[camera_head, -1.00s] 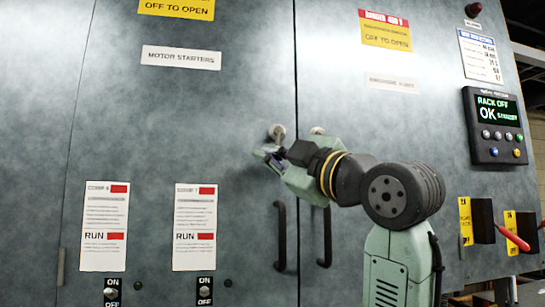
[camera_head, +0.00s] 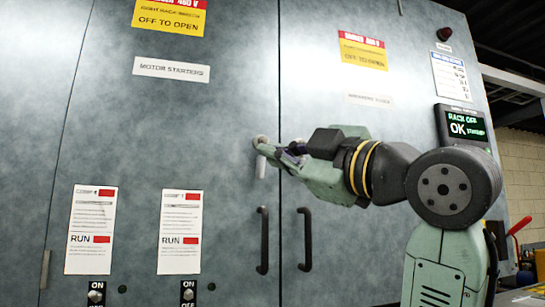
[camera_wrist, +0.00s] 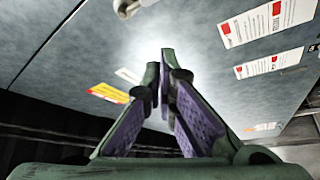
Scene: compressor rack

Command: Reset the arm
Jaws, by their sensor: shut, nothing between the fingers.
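My gripper (camera_head: 278,153) is at the end of my green and black arm, in front of the grey cabinet (camera_head: 150,120). Its fingers point left, close to a pale round-headed latch (camera_head: 260,160) beside the seam between the doors. I cannot tell in the head view whether they touch it. In the wrist view my gripper (camera_wrist: 163,58) has its two purple-padded fingers brought together at the tips, with nothing between them. A pale fitting (camera_wrist: 127,6) shows at the top edge there, apart from the fingertips.
Two black door handles (camera_head: 262,240) (camera_head: 305,240) hang below the gripper. A panel (camera_head: 463,128) reading "RACK OFF OK" is at right, above a red lever (camera_head: 519,226). RUN cards (camera_head: 180,232) and ON/OFF switches (camera_head: 188,293) are at lower left.

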